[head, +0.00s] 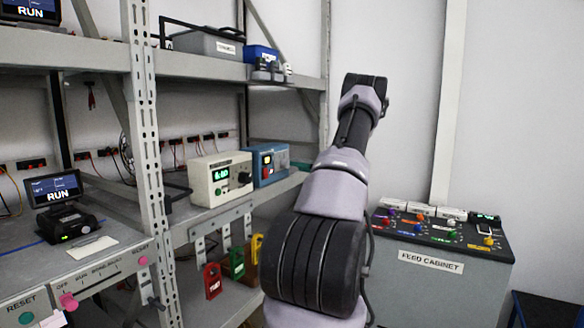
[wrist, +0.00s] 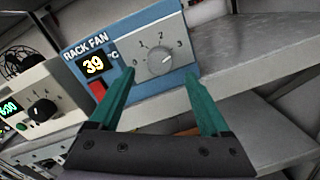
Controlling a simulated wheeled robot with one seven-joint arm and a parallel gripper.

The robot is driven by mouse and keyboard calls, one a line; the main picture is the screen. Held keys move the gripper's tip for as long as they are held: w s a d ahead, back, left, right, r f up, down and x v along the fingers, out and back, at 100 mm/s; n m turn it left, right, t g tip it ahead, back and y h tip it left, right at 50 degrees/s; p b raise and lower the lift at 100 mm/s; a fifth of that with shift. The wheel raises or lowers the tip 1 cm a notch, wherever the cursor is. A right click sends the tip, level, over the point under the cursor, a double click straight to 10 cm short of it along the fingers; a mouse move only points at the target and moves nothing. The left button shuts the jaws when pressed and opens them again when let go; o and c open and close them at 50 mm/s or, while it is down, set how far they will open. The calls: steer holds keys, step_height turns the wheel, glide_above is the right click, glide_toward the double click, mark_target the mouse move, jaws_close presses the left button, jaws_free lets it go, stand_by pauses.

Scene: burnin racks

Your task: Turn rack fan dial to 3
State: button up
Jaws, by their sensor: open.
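The rack fan unit is a blue box (head: 270,164) on the middle shelf in the head view. In the wrist view the unit (wrist: 125,45) shows the label RACK FAN, a display reading 39 °C and a red switch. Its grey round dial (wrist: 160,61) sits on a pale plate with a number scale ending in 3 at the right. I cannot tell surely which number the dial points to. My gripper (wrist: 159,76) is open and empty, its teal fingers below and to either side of the dial, apart from it. The head view does not clearly show my gripper.
A cream unit (head: 220,178) with a green display and black knob stands left of the blue box. A grey rack post (head: 145,120) stands left. The feed cabinet (head: 440,262) is at right.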

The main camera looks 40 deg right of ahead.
steer(key=shift+v, duration=2.8)
